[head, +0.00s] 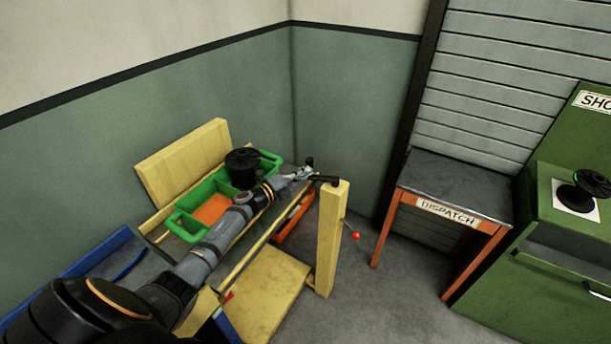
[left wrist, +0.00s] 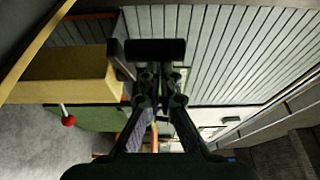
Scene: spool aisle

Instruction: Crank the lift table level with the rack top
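A black crank (head: 325,179) sits at the top of a yellow post (head: 332,235). Its dark grip also shows in the left wrist view (left wrist: 156,50), beside the yellow post there (left wrist: 70,80). My left gripper (head: 304,173) is right at the crank's grip. In the left wrist view its fingers (left wrist: 160,75) are drawn close together, tips at the grip. Whether they clamp it I cannot tell. Behind my left arm is a grey deck with a yellow rail (head: 250,254); I cannot clearly separate lift table from rack top. My right gripper is out of view.
A green tray (head: 184,229) holds a black spool (head: 242,167). A red-knobbed lever (head: 355,236) sticks out from the post. An orange dispatch table (head: 455,180) and a green cabinet (head: 535,270) stand at the right. Grey floor (head: 385,300) is free between.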

